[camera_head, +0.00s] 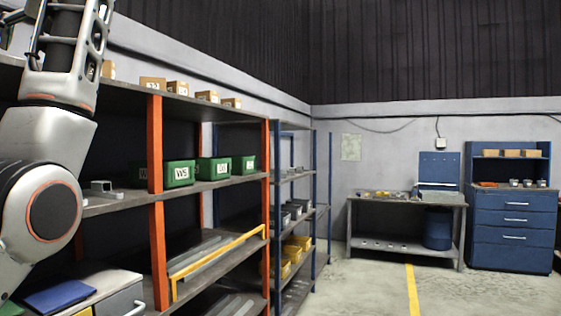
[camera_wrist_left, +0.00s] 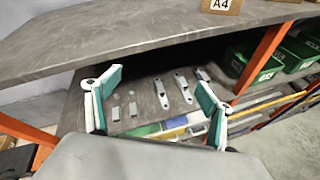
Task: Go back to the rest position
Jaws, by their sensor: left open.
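My left gripper (camera_wrist_left: 158,98) shows in the left wrist view with its two green-padded fingers spread wide and nothing between them. Beyond the fingers, several flat galvanized brackets (camera_wrist_left: 184,88) lie on a grey shelf, with smaller metal pieces (camera_wrist_left: 115,113) near the left finger. In the head view, my left arm is raised at the left edge; its gripper is out of that picture. A grey bracket (camera_head: 103,187) lies on the middle shelf beside the arm. My right gripper is in neither view.
An orange-posted shelving rack (camera_head: 156,215) stands close on the left, with green bins (camera_head: 179,173) and small cardboard boxes (camera_head: 152,83). A grey shelf board (camera_wrist_left: 130,45) spans the upper wrist view. A workbench (camera_head: 405,203) and blue cabinet (camera_head: 512,230) stand at the back. The floor ahead is clear.

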